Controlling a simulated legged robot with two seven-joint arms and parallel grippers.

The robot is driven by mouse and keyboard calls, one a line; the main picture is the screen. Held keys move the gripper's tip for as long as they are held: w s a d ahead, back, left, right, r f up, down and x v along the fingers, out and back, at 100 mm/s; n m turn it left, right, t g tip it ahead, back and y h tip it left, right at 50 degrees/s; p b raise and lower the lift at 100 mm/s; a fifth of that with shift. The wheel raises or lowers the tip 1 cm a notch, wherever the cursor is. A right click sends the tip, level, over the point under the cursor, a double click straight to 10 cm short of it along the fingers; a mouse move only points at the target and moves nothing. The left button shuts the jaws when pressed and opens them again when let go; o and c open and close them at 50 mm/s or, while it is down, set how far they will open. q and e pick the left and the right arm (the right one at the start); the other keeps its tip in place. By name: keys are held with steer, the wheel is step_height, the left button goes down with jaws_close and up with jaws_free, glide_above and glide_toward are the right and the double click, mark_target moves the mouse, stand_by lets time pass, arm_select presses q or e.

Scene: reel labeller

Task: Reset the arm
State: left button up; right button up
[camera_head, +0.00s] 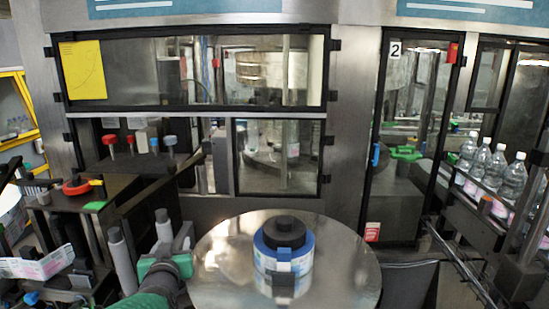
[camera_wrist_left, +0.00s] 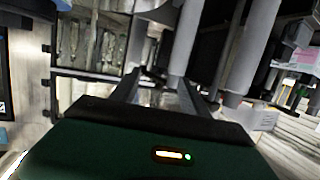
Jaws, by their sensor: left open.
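My left gripper (camera_head: 167,250) is low in the head view, left of the round metal table, with its green arm coming up from the bottom edge. Its two dark fingers also show in the left wrist view (camera_wrist_left: 158,88), apart with nothing between them. Grey upright rollers (camera_head: 122,262) stand close by the gripper; they show beyond the fingers in the wrist view (camera_wrist_left: 237,50). Whether the fingers touch a roller I cannot tell. My right gripper is in neither view.
A blue and white reel with a black hub (camera_head: 284,252) sits on the round metal table (camera_head: 345,270). A machine with glass doors (camera_head: 275,155) stands behind. Clear bottles (camera_head: 494,168) line a conveyor at right. Dark machine parts and printed labels (camera_head: 38,264) crowd the left.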

arm_select(q)
steer(key=s+d+f+m+g+h, duration=0.1)
steer(key=s+d+f+g, duration=0.2)
steer(key=s+f, duration=0.9)
steer(key=s+d+f+m+g+h, duration=0.1)
steer(key=s+f+g, duration=0.8)
steer(key=s, duration=1)
step_height(320, 180, down, 4)
steer(key=shift+s+d+r+m+h, duration=0.1)
steer(key=shift+s+d+m+h, duration=0.25)
steer(key=shift+d+h, duration=0.6)
steer(key=shift+d+y, duration=0.25)
steer(key=shift+d, duration=0.25)
